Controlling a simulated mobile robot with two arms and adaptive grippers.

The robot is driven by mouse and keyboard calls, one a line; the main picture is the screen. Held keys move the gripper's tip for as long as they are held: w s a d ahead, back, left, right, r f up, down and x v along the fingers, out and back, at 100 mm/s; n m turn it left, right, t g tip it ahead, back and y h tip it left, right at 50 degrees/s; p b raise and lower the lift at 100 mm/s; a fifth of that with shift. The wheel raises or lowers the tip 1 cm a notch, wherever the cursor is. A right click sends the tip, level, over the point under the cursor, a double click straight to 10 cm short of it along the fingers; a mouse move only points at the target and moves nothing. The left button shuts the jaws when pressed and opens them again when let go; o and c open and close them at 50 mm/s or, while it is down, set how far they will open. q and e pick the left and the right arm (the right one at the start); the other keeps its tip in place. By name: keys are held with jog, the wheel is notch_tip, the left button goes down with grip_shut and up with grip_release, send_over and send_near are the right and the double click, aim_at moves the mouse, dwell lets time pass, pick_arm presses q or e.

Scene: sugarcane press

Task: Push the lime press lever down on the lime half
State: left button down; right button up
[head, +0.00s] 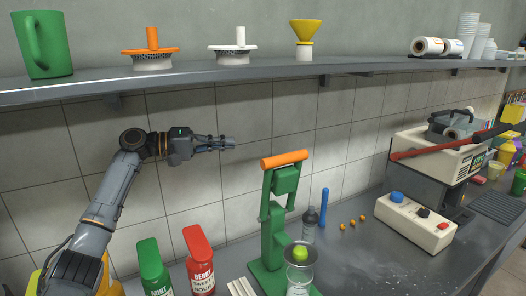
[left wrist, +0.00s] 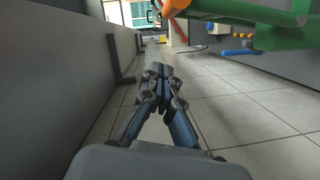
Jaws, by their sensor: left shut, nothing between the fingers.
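The green lime press (head: 273,220) stands on the counter in the middle of the head view, with its orange lever handle (head: 284,159) raised at the top. A green lime half (head: 299,254) sits low at the front of the press, above a clear glass (head: 299,280). My left gripper (head: 232,143) is shut and empty. It is to the left of the orange handle and slightly higher, apart from it. In the left wrist view the shut fingers (left wrist: 158,72) point forward, and the green press arm (left wrist: 250,12) shows at the upper right. My right gripper is not in view.
A shelf (head: 200,83) runs along the wall above, with a green mug (head: 44,45) and juicers. Green and red bottles (head: 199,262) stand left of the press. A blue stick (head: 323,207) and a dark bottle (head: 309,224) stand behind it. A control box (head: 414,222) is at right.

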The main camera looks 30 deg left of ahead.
pick_arm(q)
jog(key=w+d+f+p, duration=0.2)
jog(key=w+d+p, duration=0.3)
jog(key=d, duration=0.5)
jog(key=shift+w+f+p, duration=0.3)
jog(key=shift+p, duration=0.75)
